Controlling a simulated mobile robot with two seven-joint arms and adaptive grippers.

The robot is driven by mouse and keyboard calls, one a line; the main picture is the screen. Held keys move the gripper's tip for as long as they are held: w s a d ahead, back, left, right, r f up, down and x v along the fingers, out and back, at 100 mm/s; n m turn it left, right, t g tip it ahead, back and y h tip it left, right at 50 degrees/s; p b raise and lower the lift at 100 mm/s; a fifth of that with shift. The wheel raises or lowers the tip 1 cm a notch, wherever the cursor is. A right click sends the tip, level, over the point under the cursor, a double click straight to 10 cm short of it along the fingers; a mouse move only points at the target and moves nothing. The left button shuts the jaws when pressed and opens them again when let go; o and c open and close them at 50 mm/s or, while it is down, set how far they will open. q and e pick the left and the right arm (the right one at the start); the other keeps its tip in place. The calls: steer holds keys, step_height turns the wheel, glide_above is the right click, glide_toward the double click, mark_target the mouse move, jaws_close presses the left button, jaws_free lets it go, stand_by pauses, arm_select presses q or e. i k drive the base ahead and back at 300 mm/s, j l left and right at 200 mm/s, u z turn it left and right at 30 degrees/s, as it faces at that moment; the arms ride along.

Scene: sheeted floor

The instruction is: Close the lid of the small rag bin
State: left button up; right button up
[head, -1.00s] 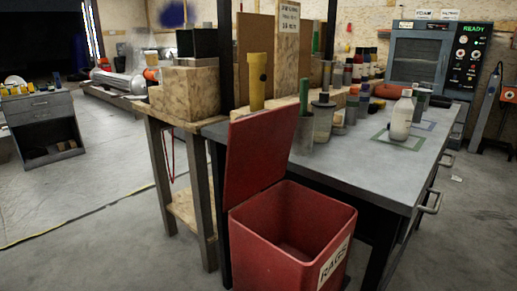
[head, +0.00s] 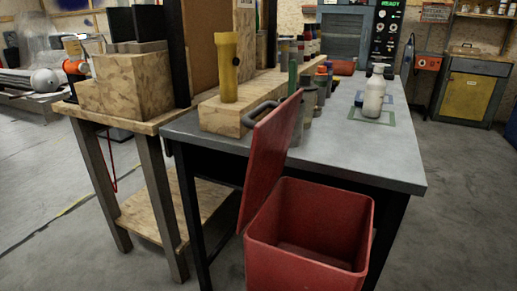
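The small rag bin (head: 305,258) is a red square box in front of the workbench's near edge, low in the middle of the head view. Its lid (head: 270,158) stands open, raised nearly upright on the bin's left side. The inside of the bin looks empty as far as I can see. The bin's lower part is cut off by the picture's bottom edge. Neither of my grippers shows.
The grey workbench (head: 405,168) stands right behind the bin. A white bottle (head: 374,95), a yellow flashlight-like tube (head: 228,70) and several containers stand on it. A wooden side table (head: 68,105) is at the left. Floor is clear at the right.

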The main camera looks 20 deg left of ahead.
mark_target(271, 137)
steer(key=j+z, duration=0.35)
steer(key=j, duration=0.45)
steer(key=j+z, duration=0.4)
steer(key=j, duration=0.4)
steer(key=l, duration=0.35)
steer(key=k, duration=0.05)
